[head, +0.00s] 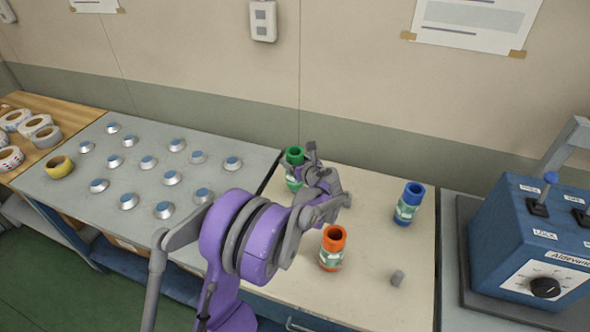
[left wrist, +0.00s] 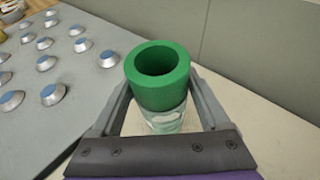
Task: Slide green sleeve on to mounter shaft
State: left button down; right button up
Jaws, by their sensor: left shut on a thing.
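The green sleeve (head: 294,155) is a hollow upright tube with a pale label on its lower part. It is at the back left of the cream tabletop. My left gripper (head: 303,178) is at the sleeve, with the arm reaching over from the front left. In the left wrist view the green sleeve (left wrist: 158,78) sits between the two grey fingers, its open top facing the camera. The gripper is shut on its labelled lower part. Whether the sleeve's base touches the table is hidden. I cannot make out a mounter shaft. My right gripper is out of view.
A grey board (head: 70,195) with several blue-topped knobs lies left. A blue control box (head: 535,240) stands right.

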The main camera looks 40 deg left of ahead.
pick_arm(q)
notch_tip(320, 180, down, 3)
jog(key=shift+f, duration=0.15)
jog(key=shift+f+b, duration=0.25)
jog(key=shift+b, duration=0.1)
grip_release()
jog(key=shift+r, duration=0.1)
